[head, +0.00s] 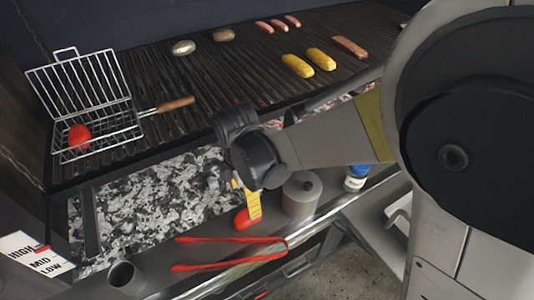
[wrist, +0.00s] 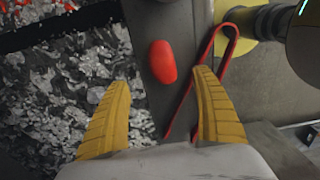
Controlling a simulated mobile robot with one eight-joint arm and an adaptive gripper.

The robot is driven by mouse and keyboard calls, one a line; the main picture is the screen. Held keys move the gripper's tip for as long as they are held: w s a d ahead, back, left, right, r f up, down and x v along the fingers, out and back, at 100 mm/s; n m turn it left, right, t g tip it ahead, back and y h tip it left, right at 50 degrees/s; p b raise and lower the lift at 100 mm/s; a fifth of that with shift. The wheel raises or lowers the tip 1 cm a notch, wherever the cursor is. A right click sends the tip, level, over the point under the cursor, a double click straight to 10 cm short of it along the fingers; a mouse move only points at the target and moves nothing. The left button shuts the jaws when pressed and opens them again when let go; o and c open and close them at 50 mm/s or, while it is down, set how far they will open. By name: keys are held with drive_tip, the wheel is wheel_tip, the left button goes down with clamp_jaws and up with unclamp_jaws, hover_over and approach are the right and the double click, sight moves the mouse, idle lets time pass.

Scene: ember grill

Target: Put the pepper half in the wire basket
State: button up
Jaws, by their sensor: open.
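A red pepper half (head: 242,219) lies on the metal front ledge beside the ember bed. In the wrist view the pepper half (wrist: 162,62) lies ahead of my fingertips, roughly centred between them and not held. My gripper (head: 250,204) is open above the ledge, close to the pepper half; its two yellow fingers show spread in the wrist view (wrist: 161,79). The wire basket (head: 105,139) lies on the grate at the left with its lid raised and its wooden handle pointing right. Another red piece (head: 79,136), like a pepper half, is in the basket.
Red tongs (head: 235,258) lie on the ledge at the front. A grey lidded pot (head: 301,194) and a blue-labelled jar (head: 357,177) stand right of my gripper. Glowing-ash embers (head: 150,205) lie between ledge and grate. Corn (head: 297,66), sausages and mushrooms sit farther back.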

sight(247, 214)
drive_tip(key=f+b, duration=0.1)
drive_tip(key=f, duration=0.2)
drive_tip(key=shift+s+a+f, duration=0.1)
drive_tip(key=shift+a+f, duration=0.1)
drive_tip(key=f+b, duration=0.3)
drive_tip(key=f, duration=0.3)
drive_tip(key=shift+d+f, duration=0.1)
drive_tip(key=shift+d, duration=0.1)
drive_tip(key=shift+s, duration=0.1)
drive_tip(key=c, duration=1.3)
